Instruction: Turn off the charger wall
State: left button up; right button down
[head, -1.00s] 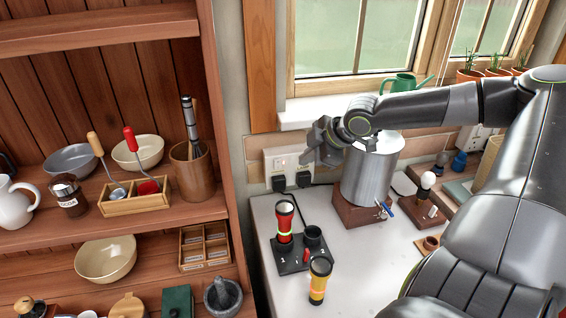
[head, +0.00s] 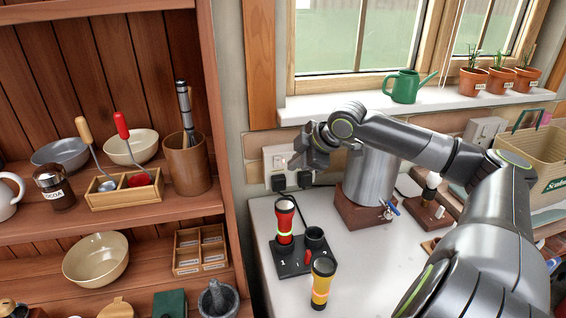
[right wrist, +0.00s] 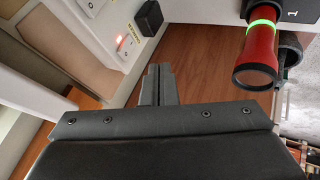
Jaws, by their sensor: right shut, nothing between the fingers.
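In the right wrist view a lit red switch (right wrist: 124,42) shows on the plate beside a black plug (right wrist: 150,17). Another white switch (right wrist: 94,6) sits at the top edge. My right gripper (head: 297,163) is shut and empty in front of the plate's right part, hiding some of it. In the wrist view its fingertips (right wrist: 158,70) lie below the lit switch; contact cannot be seen. My left gripper is not in view.
A red torch (head: 285,222) stands in the black charger base (head: 291,264) on the counter, with a yellow torch (head: 321,285) in front. A metal urn (head: 369,178) stands right of the gripper. The wooden shelf (head: 110,217) is left; the window sill (head: 350,107) is above.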

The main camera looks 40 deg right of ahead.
aim_at(274, 164)
jog(key=shift+w+d+f+p, duration=0.25)
jog(key=shift+w+f, duration=0.25)
jog(key=shift+w, duration=0.5)
jog(key=shift+w+d+f+p, duration=0.2)
jog(key=shift+w+f, duration=0.25)
jog(key=shift+w, duration=0.6)
jog(key=shift+w+d+f+p, duration=0.25)
jog(key=shift+w+f, duration=0.25)
jog(key=shift+w, duration=0.5)
jog(key=shift+r, duration=0.1)
jog(key=shift+w+d+r+p, duration=0.15)
jog(key=shift+w+r+p, duration=0.1)
jog(key=shift+p, duration=0.5)
jog(key=shift+f+b, duration=0.2)
jog(key=shift+b, duration=0.1)
jog(key=shift+r, duration=0.15)
